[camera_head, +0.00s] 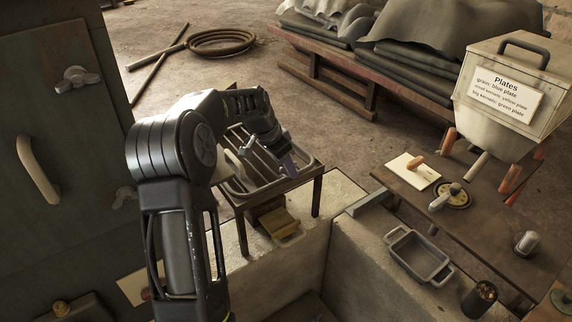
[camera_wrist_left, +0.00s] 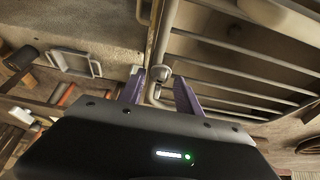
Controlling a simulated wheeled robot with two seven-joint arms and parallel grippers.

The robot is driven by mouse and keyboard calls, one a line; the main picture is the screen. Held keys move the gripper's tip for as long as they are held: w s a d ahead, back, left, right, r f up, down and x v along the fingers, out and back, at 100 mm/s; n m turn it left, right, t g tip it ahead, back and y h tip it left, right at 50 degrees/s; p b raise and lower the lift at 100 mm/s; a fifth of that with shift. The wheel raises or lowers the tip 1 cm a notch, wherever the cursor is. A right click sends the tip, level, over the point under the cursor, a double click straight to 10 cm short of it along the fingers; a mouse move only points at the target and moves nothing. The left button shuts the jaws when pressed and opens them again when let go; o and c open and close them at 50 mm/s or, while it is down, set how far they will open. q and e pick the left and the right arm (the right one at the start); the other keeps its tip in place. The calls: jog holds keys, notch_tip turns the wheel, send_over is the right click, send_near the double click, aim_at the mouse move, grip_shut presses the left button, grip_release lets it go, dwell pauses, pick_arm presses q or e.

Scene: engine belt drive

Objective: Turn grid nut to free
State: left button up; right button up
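My left gripper (camera_head: 286,163) reaches over the metal grid tray (camera_head: 236,196) on a small table in the head view. In the left wrist view the two purple fingers of this gripper (camera_wrist_left: 159,76) stand apart, with a gap between them. A small rounded metal piece, which looks like the grid nut (camera_wrist_left: 160,72), shows in that gap beside the frame of the grid (camera_wrist_left: 215,41). I cannot tell whether either finger touches it. In the head view my arm and gripper hide the nut. My right gripper is in neither view.
A low concrete wall (camera_head: 345,260) runs beside the grid table. A grey handled pan (camera_head: 418,256) sits on it. A bench at right holds a labelled plates box (camera_head: 510,85) and several tools. A dark cabinet (camera_head: 60,130) stands close at left.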

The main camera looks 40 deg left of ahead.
pick_arm(q)
grip_shut()
jog(key=shift+n+b, duration=0.3)
jog(key=shift+n, duration=0.1)
dwell(0.4)
jog(key=n, duration=0.1)
jog(key=n+y+b, duration=0.1)
jog(key=shift+d+n, duration=0.2)
jog(key=shift+n, duration=0.1)
jog(key=n+y, duration=0.1)
jog(key=n, duration=0.2)
jog(key=n+y+b, duration=0.1)
jog(key=n, duration=0.2)
jog(key=shift+w+d+y, duration=0.1)
jog(key=shift+d+y, duration=0.1)
jog(key=shift+y, duration=0.2)
jog(key=n, duration=0.2)
jog(key=n+g+y+b, duration=0.1)
jog(key=n, duration=0.1)
jog(key=shift+w+n+g+b, duration=0.1)
jog(key=shift+n+g+b, duration=0.2)
jog(key=shift+n, duration=0.1)
jog(key=shift+d+n+g+y, duration=0.1)
jog(key=shift+n+g+y, duration=0.45)
jog(key=shift+n, duration=1.35)
jog(key=shift+h, duration=0.25)
